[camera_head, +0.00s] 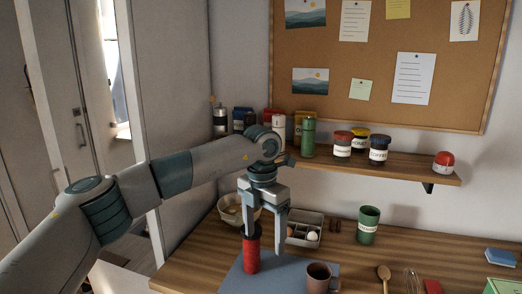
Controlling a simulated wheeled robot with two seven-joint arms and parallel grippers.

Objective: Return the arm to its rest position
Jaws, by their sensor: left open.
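My left arm (205,163) reaches in from the left across the counter. Its gripper (265,236) points down with its two fingers apart and nothing between them. A red cylinder (251,257) stands upright on a blue-grey mat (285,284), under the gripper's left finger in the picture. I cannot tell whether that finger touches the cylinder or is in front of or behind it. My right gripper is not in view.
A brown mug (319,277) stands right of the red cylinder. A bowl (235,210), a divided tray (306,231) and a green cup (368,224) are behind. A wooden shelf (410,171) with several jars juts from the wall. A wooden spoon (384,274) lies on the counter.

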